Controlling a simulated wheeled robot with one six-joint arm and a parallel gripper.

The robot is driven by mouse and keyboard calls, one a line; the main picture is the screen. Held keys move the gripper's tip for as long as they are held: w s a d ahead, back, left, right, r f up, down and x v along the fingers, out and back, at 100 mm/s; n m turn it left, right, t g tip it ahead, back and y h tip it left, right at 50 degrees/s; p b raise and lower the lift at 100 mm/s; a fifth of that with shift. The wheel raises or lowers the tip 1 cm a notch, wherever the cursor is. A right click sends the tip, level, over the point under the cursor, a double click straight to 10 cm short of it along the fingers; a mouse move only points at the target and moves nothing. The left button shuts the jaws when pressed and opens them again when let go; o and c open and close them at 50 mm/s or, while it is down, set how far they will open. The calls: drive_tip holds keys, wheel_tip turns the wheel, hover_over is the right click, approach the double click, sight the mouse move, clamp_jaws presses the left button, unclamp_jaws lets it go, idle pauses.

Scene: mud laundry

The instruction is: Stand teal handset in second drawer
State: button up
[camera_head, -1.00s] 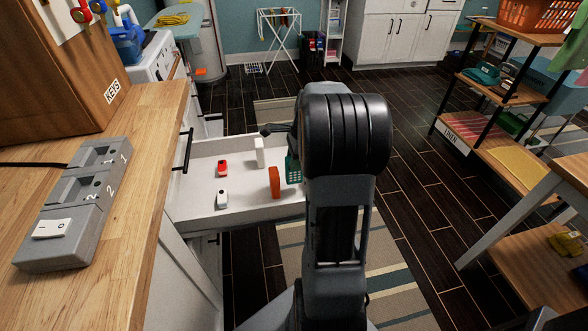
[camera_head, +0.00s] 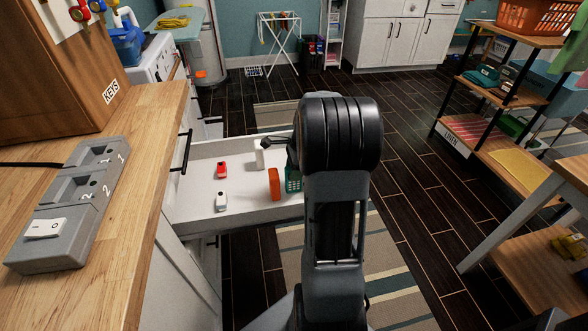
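The teal handset (camera_head: 293,180) is upright at the right side of an open white drawer (camera_head: 190,207), partly hidden by my arm. I cannot tell whether its bottom touches the drawer floor. My gripper (camera_head: 282,143) is just above it, mostly hidden behind my arm; a dark part of it sticks out to the left. The handset has moved together with the gripper, so it appears held, though the fingertips on it are hidden.
A red handset (camera_head: 222,169) and another white one (camera_head: 221,201) are farther left in the drawer. A grey numbered cradle (camera_head: 70,215) lies on the wooden counter (camera_head: 130,225) beside the drawer. Shelves (camera_head: 480,125) stand at right, with open floor between.

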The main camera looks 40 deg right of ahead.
drive_tip(key=shift+o, duration=1.3)
drive_tip(key=shift+r, duration=0.1)
drive_tip(key=p+v, duration=0.3)
drive_tip(key=v, duration=0.8)
drive_tip(key=s+a+n+t+h, duration=0.1)
drive_tip(key=s+a+n, duration=0.4)
drive_tip(key=a+n, duration=0.6)
drive_tip(key=s+a+n+h, duration=0.1)
drive_tip(key=s+a+n, duration=0.4)
drive_tip(key=a+n, duration=0.7)
drive_tip(key=shift+s+f+t+h, duration=0.3)
drive_tip(key=shift+s+t, duration=0.1)
drive_tip(key=shift+r+p, duration=0.1)
drive_tip(key=shift+p, duration=0.2)
